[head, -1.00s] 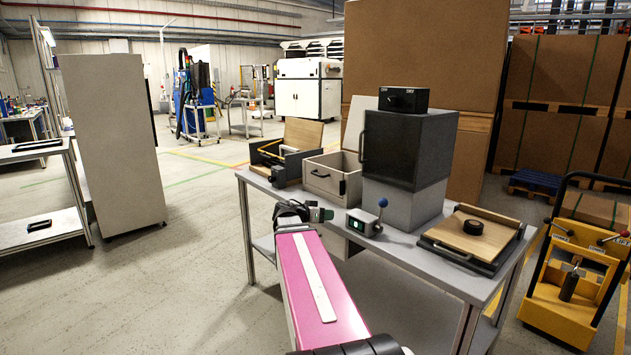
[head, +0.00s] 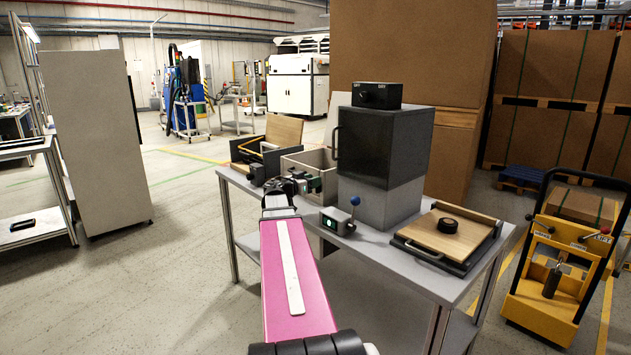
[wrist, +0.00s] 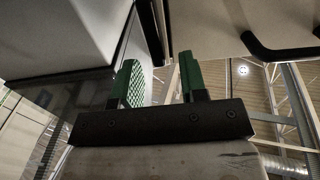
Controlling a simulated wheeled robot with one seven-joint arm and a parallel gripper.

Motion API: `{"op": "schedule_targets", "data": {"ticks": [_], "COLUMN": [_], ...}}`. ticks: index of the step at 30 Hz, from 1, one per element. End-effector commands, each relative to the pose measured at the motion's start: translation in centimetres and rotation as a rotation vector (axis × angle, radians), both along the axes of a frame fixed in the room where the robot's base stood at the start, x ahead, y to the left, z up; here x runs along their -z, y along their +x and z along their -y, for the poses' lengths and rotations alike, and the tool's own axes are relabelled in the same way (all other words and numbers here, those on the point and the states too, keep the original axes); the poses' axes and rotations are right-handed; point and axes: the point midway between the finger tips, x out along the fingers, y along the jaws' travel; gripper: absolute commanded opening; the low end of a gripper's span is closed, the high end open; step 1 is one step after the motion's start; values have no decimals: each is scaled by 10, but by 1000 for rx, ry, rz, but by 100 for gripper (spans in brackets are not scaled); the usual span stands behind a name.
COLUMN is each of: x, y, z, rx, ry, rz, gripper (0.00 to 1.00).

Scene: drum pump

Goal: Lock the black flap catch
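A black-fronted cabinet (head: 380,145) with a vertical handle at its left edge stands on a grey base on the table. Left of it is a pale open box (head: 300,162), its front partly hidden by my gripper (head: 308,184). Further left is a black-framed box with a raised wooden lid (head: 284,130). I cannot make out for certain which part is the black flap catch. In the wrist view my gripper (wrist: 158,75) has its two green fingers apart, with nothing clearly held. A dark upright strip (wrist: 150,32) shows just beyond the fingertips; whether they touch is unclear.
A grey box with a blue-knobbed lever and green light (head: 339,219) stands close right of my gripper. A wooden-topped tray with a black knob (head: 447,226) lies at the table's right. In the wrist view a pale panel with a black handle (wrist: 285,48) is upper right.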

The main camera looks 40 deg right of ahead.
Motion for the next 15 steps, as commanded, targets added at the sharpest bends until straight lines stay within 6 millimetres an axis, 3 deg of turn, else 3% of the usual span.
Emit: {"op": "schedule_targets", "data": {"ticks": [6, 15], "x": [0, 0], "y": [2, 2], "z": [19, 21], "rx": [0, -1], "ry": [0, 0], "rz": [0, 0], "gripper": [39, 39]}}
